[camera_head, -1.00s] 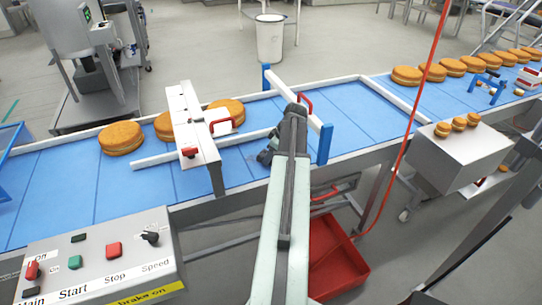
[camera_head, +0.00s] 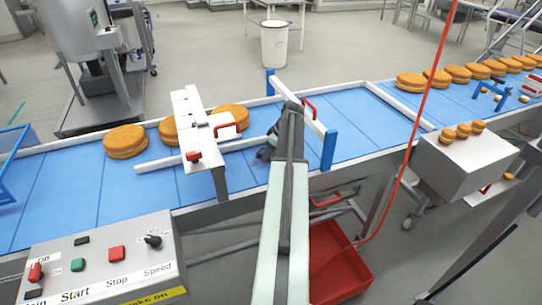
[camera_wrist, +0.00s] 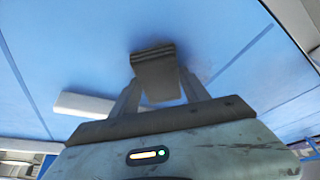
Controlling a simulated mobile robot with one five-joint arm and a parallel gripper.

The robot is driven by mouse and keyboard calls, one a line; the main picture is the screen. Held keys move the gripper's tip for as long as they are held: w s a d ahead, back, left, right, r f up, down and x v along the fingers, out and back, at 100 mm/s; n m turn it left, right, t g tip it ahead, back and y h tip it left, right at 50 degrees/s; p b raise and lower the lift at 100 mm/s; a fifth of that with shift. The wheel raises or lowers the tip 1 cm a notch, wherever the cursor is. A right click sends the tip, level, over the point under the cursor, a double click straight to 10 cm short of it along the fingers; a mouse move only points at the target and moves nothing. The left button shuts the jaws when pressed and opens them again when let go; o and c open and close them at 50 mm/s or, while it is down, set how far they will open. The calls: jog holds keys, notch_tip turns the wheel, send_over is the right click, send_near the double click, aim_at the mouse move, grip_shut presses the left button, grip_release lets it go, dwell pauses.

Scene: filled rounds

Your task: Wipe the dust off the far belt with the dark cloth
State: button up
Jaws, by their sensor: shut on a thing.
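My gripper (camera_head: 268,148) reaches over the middle of the blue belt (camera_head: 345,108), between the white guide frame and the blue-ended crossbar. In the wrist view my gripper (camera_wrist: 157,85) is shut on the dark cloth (camera_wrist: 154,72), a folded grey-brown pad at the fingertips. The blue belt surface (camera_wrist: 80,50) fills the background there, close behind the cloth. I cannot tell whether the cloth touches it. A faint dark smudge beside the cloth may be dust or shadow. In the head view my arm mostly hides the cloth.
The white guide frame (camera_head: 203,140) stands left of my gripper, near round cakes (camera_head: 125,141). The crossbar (camera_head: 305,115) with blue posts stands to the right. A red hose (camera_head: 418,115) hangs further right. A control box (camera_head: 100,262) is at front left, a red tray (camera_head: 338,268) below.

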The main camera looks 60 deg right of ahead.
aim_at(267, 163)
jog(key=shift+w+d, duration=0.5)
jog(key=shift+w, duration=0.25)
jog(key=shift+w+a, duration=0.6)
jog(key=shift+a, duration=0.2)
jog(key=shift+s+a+f, duration=0.1)
jog(key=shift+s+a, duration=0.5)
jog(key=shift+s, duration=0.25)
jog(key=shift+s+a+f, duration=0.1)
jog(key=shift+s+a, duration=0.5)
jog(key=shift+s, duration=0.2)
